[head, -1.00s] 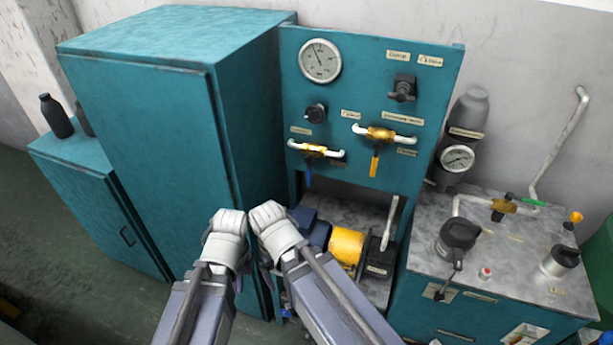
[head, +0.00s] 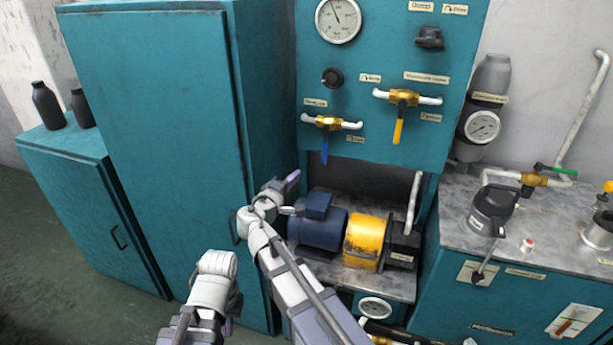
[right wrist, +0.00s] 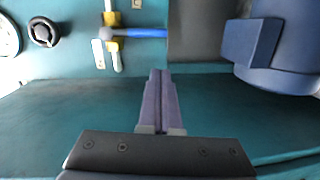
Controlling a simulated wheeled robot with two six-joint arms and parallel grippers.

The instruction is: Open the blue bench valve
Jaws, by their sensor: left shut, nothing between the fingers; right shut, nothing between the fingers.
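The blue valve handle (head: 324,151) hangs down from a brass valve body (head: 328,121) on the teal panel, crosswise to its white pipe. In the right wrist view the blue handle (right wrist: 146,33) lies beyond and left of my fingertips. My right gripper (head: 293,178) is in front of the tall cabinet's right side, below and left of the handle and apart from it. Its purple fingers are together and empty in the right wrist view (right wrist: 160,73). My left gripper (head: 228,326) is low in the head view, far from the valve, its fingers mostly hidden by the arm.
A yellow-handled valve (head: 399,130) is right of the blue one. A blue motor (head: 318,228) with a yellow coupling (head: 363,242) sits below the panel. The tall teal cabinet (head: 160,130) stands at left. A green-handled valve (head: 555,169) is on the right bench.

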